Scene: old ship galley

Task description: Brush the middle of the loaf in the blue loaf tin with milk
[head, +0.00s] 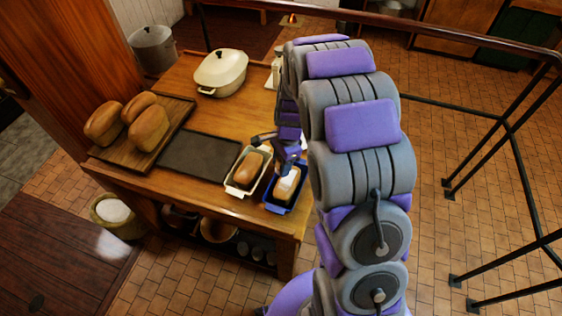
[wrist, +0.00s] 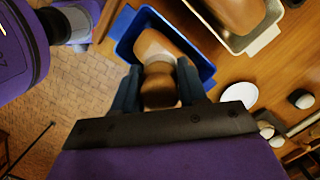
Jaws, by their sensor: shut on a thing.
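The blue loaf tin (head: 281,208) stands at the near right corner of the wooden table and also shows in the wrist view (wrist: 204,70). A brown loaf (wrist: 183,48) lies in it, partly hidden. My gripper (head: 287,156) is over the tin, fingers pointing down towards it. In the wrist view my gripper (wrist: 158,76) is shut on a brush with a rounded brown handle (wrist: 160,93). A pale, wide part, seemingly the bristles (wrist: 152,44), lies over the loaf. I cannot tell whether it touches the loaf. No milk is clearly identifiable.
A cream loaf tin (head: 239,190) with a loaf stands just left of the blue one. Further left are a dark flat mat (head: 198,155) and a board (head: 107,157) with three loaves. A lidded cream pot (head: 221,70) stands behind. Railings (head: 508,125) run on the right.

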